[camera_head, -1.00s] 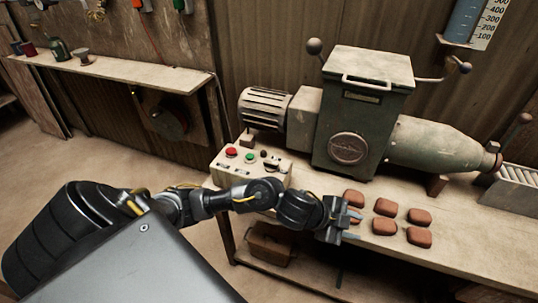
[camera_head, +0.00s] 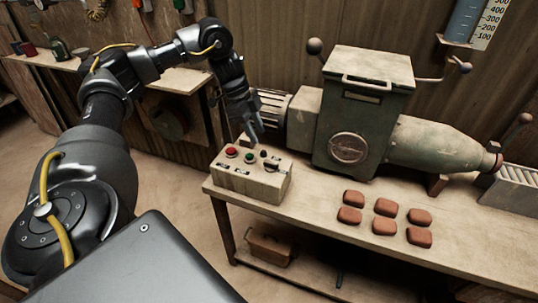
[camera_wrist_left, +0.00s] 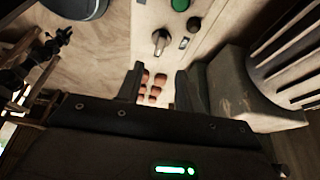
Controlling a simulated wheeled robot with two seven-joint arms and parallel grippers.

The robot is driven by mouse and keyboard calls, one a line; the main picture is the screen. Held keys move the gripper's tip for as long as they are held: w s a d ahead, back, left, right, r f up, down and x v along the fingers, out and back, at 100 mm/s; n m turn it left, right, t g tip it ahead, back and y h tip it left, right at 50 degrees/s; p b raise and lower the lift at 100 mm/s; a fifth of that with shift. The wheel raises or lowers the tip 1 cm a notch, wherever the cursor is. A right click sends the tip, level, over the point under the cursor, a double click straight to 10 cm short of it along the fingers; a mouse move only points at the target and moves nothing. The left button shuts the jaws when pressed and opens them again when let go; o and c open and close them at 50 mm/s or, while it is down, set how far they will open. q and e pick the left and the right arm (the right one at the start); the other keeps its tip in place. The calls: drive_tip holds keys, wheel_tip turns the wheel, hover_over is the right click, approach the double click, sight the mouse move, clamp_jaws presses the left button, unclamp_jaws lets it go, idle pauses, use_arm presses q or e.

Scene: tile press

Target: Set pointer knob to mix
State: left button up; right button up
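The control box (camera_head: 252,183) stands on the left end of the bench, with a red button (camera_head: 231,152), a green button (camera_head: 250,157) and a small black knob (camera_head: 264,153) on top. The pointer knob (camera_head: 271,166) sits near the box's right end. In the left wrist view the pointer knob (camera_wrist_left: 160,42) lies beyond the fingertips, and I cannot read its setting. My left gripper (camera_head: 256,136) points down just above and behind the box, fingers apart and empty. Its open fingers also show in the left wrist view (camera_wrist_left: 158,78). My right gripper is out of view.
The green press (camera_head: 365,115) and its ribbed motor (camera_head: 268,108) stand right beside the left gripper. Several red-brown clay blocks (camera_head: 385,207) lie on the bench (camera_head: 330,240) to the right. A shelf (camera_head: 185,80) is on the wall behind the left arm.

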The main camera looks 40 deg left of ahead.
sight(269, 161)
use_arm(q)
drive_tip(key=b+x, duration=0.2)
drive_tip(key=x, duration=0.9)
drive_tip(key=shift+a+f, duration=0.15)
drive_tip(key=shift+c, duration=0.3)
